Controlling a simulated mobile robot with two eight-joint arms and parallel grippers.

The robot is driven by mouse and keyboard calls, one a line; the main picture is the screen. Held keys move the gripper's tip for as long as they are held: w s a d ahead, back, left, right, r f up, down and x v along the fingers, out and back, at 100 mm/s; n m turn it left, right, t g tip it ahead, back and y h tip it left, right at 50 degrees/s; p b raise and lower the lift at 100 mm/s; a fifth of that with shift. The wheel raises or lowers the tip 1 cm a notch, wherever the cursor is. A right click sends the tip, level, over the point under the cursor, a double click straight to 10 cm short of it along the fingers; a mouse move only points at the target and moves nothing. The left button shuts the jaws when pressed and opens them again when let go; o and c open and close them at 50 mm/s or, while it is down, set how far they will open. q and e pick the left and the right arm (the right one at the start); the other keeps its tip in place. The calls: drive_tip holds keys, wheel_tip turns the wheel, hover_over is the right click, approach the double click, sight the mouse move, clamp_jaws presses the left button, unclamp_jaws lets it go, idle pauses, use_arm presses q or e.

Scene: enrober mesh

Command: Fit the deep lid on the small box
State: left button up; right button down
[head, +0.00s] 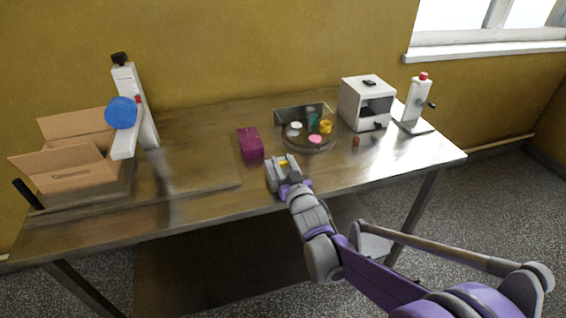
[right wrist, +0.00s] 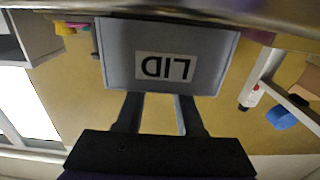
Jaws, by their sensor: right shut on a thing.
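My right gripper (head: 284,178) is shut on a grey lid (head: 273,174) near the front edge of the table. In the right wrist view, which is upside down, the lid (right wrist: 195,40) has a pale label reading LID, and both fingers meet its near edge. A small magenta box (head: 250,145) stands on the table just behind and left of the lid, apart from it. Part of something magenta shows beside the lid in the right wrist view (right wrist: 258,36). Whether the box top is open cannot be told. My left gripper is not in view.
Behind are a round tray (head: 309,146) of small items, a white cabinet (head: 355,105) and a white dispenser (head: 415,100). The front right tabletop is clear.

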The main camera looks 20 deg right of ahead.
drive_tip(key=shift+c, duration=2.3)
unclamp_jaws()
drive_tip(key=s, duration=1.1)
drive_tip(key=shift+d, duration=0.2)
drive_tip(key=shift+r, duration=0.1)
drive_tip(key=s+f+g+p, duration=0.2)
drive_tip(key=s+g+p, duration=0.8)
drive_tip(key=s, duration=1.4)
drive_tip(key=g, duration=0.2)
drive_tip(key=shift+g+h+p, duration=0.3)
drive_tip(key=shift+p, duration=0.1)
